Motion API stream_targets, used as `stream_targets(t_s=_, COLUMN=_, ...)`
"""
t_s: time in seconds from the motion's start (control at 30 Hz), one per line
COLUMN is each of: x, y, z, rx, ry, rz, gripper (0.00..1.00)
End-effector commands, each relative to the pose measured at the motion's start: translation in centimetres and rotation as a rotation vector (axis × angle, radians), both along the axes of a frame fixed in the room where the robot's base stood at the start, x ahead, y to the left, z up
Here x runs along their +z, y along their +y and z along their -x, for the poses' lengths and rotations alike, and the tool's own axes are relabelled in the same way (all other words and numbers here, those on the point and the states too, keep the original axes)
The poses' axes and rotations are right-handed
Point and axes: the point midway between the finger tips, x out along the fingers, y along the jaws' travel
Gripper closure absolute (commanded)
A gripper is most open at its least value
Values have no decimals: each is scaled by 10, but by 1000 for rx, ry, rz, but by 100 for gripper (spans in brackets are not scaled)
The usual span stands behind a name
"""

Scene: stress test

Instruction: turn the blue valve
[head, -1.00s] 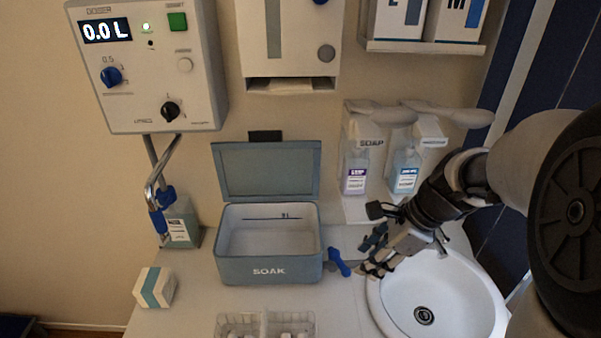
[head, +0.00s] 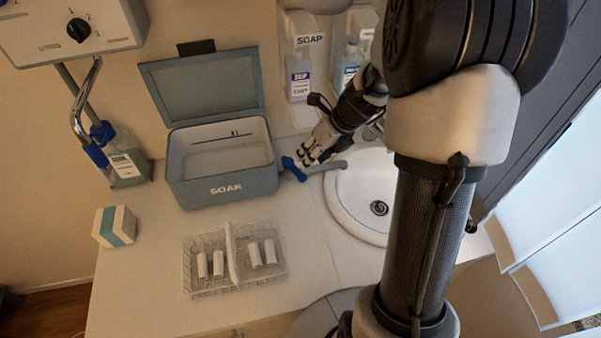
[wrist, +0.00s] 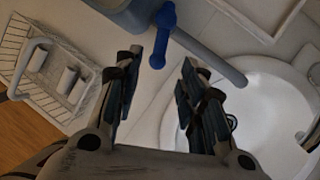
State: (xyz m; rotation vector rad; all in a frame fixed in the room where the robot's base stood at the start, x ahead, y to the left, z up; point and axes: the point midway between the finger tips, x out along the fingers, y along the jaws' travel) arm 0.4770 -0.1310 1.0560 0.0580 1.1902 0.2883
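The blue valve (head: 293,169) is a small lever with a rounded end, beside the SOAK box, on a grey pipe that runs toward the sink. In the wrist view the blue valve (wrist: 164,35) stands ahead of my fingers, its near end roughly in line with the gap between them. My gripper (head: 304,158) is just above and right of the valve in the head view. In the wrist view my gripper (wrist: 161,62) is open, with nothing held. I cannot tell whether a finger touches the valve.
The open SOAK box (head: 222,187) stands just left of the valve, and the white sink (head: 350,205) is to the right. A wire basket (head: 190,275) with white rolls sits in front. Soap bottles (head: 298,75) stand behind.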

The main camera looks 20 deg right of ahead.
Motion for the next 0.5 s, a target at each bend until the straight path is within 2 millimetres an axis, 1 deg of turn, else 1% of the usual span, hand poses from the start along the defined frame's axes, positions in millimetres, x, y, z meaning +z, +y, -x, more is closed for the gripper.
stream_targets(t_s=0.03, x=-16, y=4, z=-4, rx=1, ry=2, rz=-1, gripper=63)
stream_targets(t_s=0.2, x=-46, y=12, z=-16, rx=1, ry=1, rz=0, gripper=63)
stream_targets(t_s=0.3, x=-60, y=16, z=-22, rx=2, ry=0, rz=0, gripper=63)
stream_targets(t_s=0.4, x=-70, y=19, z=-26, rx=2, ry=0, rz=0, gripper=63)
stream_targets(t_s=0.5, x=-76, y=21, z=-28, rx=1, ry=0, rz=0, gripper=63)
